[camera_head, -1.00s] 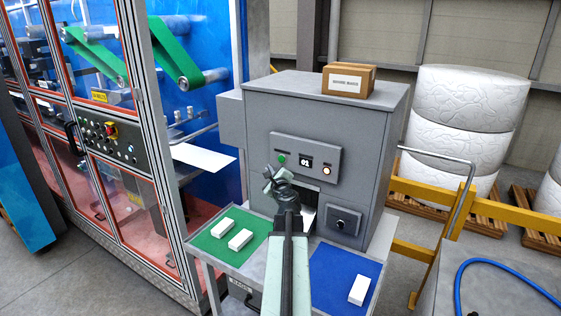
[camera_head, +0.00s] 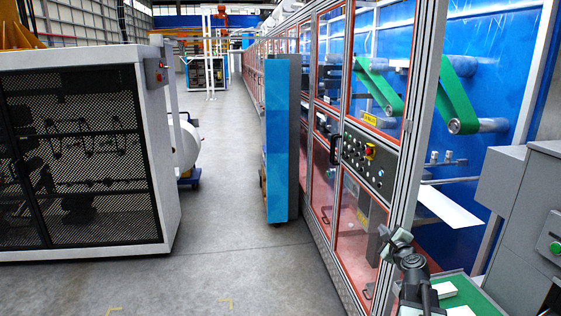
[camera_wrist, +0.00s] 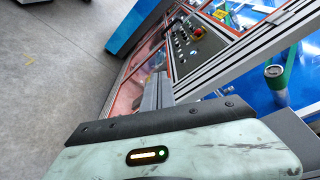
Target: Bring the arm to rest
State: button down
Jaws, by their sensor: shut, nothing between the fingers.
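My gripper (camera_head: 392,240) is at the lower right of the head view, at the end of my raised dark wrist. It is shut and holds nothing. It appears in front of the glazed machine frame, above and left of the green mat (camera_head: 462,283); I cannot tell the exact gap to the frame. In the wrist view my own pale green arm part with a lit indicator fills the bottom.
The long glazed machine (camera_head: 350,185) runs along the right, with a control panel (camera_head: 368,165). A blue cabinet (camera_head: 278,140) stands beside it. A mesh-fronted enclosure (camera_head: 75,150) is at left. Open grey floor (camera_head: 215,235) lies between. A white block (camera_head: 443,290) lies on the mat.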

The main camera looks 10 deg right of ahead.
jog(key=a+f+n+g+y+b, duration=0.1)
jog(key=a+f+n+g+y, duration=0.25)
jog(key=a, duration=0.85)
jog(key=a+f+n+g+y, duration=0.15)
jog(key=a+f+n, duration=0.4)
jog(key=a, duration=0.65)
jog(key=a+f+n+g+y+b, duration=0.1)
jog(key=a+f+n+g+y, duration=0.15)
jog(key=a+n, duration=0.65)
jog(key=s+a+f+n+g+h, duration=0.25)
jog(key=s+a+f+g, duration=0.35)
jog(key=s+f, duration=0.4)
jog(key=s+d+n+g+h, duration=0.2)
jog(key=s+d+n, duration=0.3)
jog(key=s, duration=0.4)
jog(key=shift+s+d+f, duration=0.15)
jog(key=shift+d+f, duration=0.15)
jog(key=shift+d, duration=0.1)
